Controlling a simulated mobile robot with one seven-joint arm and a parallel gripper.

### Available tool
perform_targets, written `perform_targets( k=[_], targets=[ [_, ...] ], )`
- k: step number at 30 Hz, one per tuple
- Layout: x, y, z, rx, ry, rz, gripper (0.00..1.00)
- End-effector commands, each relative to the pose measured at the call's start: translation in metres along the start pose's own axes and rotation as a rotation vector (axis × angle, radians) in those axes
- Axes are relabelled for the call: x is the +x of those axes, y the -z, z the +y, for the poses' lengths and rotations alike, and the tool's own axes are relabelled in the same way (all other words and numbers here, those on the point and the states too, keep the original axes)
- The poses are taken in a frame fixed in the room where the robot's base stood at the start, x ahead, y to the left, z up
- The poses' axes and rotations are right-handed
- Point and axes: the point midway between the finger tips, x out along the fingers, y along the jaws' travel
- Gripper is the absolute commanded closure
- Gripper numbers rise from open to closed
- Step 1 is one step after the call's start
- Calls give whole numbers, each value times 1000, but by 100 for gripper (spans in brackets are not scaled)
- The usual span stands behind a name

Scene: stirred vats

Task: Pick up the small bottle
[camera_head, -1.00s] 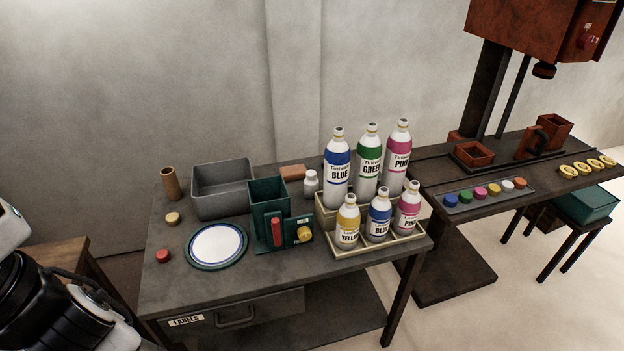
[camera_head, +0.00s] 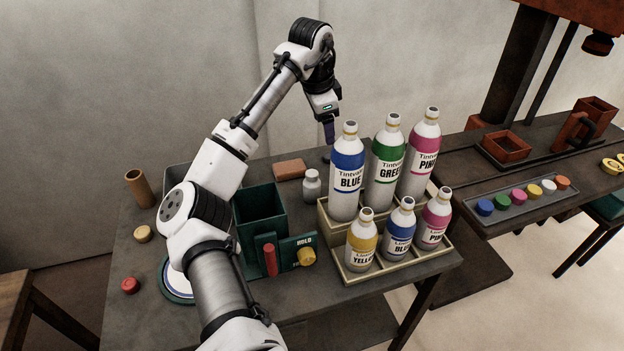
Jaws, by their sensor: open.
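The small white bottle (camera_head: 311,186) stands upright on the table, behind the green box and left of the tall blue-labelled bottle. It is plain, with a white cap, and nothing touches it. My gripper (camera_head: 329,142) is open and points down, above and beyond the small bottle in the picture, close to the top of the tall blue bottle (camera_head: 347,172). My gripper is apart from the small bottle, and its fingers are small and partly hidden here.
Tall green (camera_head: 386,162) and pink (camera_head: 420,155) bottles stand on the raised rack step, with shorter bottles in the front tray (camera_head: 377,276). A brick-coloured block (camera_head: 290,170) lies behind the small bottle. A green box (camera_head: 260,218) stands in front. My arm covers much of the grey bin and plate.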

Motion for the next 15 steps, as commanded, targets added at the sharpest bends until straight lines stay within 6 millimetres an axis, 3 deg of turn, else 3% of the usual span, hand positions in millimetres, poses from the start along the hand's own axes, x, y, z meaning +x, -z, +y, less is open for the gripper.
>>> perform_targets(
  k=[4, 8, 15],
  targets=[
    [13, -28, 13, 21, -128, -153, 31],
    [27, -36, 19, 27, -163, -184, 31],
    [71, -44, 26, 27, -160, -183, 31]
  ],
)
